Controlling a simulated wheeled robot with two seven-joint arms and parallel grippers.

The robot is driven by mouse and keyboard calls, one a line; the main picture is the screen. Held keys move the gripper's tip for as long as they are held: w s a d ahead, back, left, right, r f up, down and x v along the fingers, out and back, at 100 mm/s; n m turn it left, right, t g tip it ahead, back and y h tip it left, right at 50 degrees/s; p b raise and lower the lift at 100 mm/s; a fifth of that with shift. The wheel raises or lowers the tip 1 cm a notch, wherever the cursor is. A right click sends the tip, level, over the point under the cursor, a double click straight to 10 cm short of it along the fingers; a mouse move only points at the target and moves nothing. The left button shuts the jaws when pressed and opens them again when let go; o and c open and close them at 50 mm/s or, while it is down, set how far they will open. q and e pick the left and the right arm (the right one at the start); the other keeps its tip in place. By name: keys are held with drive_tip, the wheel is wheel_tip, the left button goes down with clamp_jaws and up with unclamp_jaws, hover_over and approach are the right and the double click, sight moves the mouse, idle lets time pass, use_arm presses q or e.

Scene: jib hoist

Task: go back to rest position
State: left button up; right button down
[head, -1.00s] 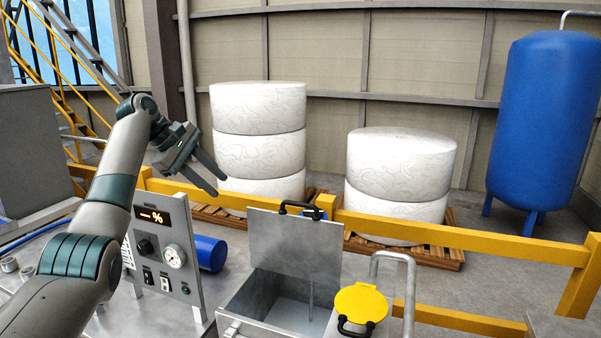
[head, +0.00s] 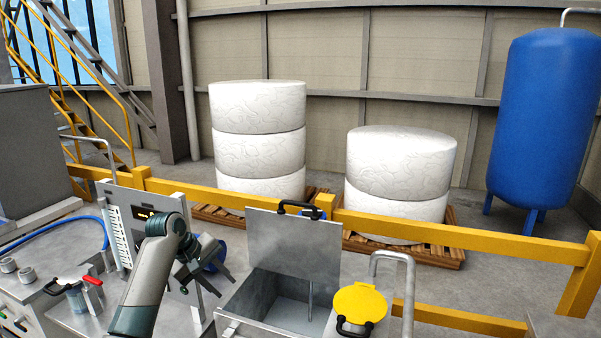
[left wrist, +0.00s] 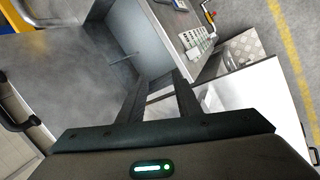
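My left gripper (head: 214,284) is low in the head view, in front of the control panel (head: 125,215) and just left of the open steel bin (head: 248,300). It also shows in the left wrist view (left wrist: 158,86), where its two dark fingers stand apart with nothing between them. It appears clear of the bin. My left arm hides much of the panel's face, including its gauge and part of its display. My right gripper is in neither view.
The bin's lid (head: 293,245) stands raised. A yellow round lid (head: 360,303) and a grey pipe handle (head: 410,285) are to its right. A yellow rail (head: 460,235) runs behind.

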use_arm(q)
drive_tip(key=s+f+m+y, duration=0.2)
drive_tip(key=s+f+m, duration=0.4)
drive_tip(key=s+f, duration=1.85)
drive_tip(key=s+a+r+m+y, duration=0.1)
drive_tip(key=s+r+m+y, duration=0.2)
drive_tip(key=s, duration=2.5)
wheel_tip(320, 180, down, 31)
drive_tip(key=s+m+g+h+b, duration=0.1)
drive_tip(key=s+m+g+b, duration=0.1)
drive_tip(key=b, duration=0.1)
drive_tip(key=s+a+f+b, duration=0.1)
drive_tip(key=s+a+f, duration=0.2)
drive_tip(key=s+f, duration=1.4)
wheel_tip(320, 180, down, 3)
drive_tip(key=shift+s+a+g+b, duration=0.15)
drive_tip(key=shift+s+g+b, duration=0.25)
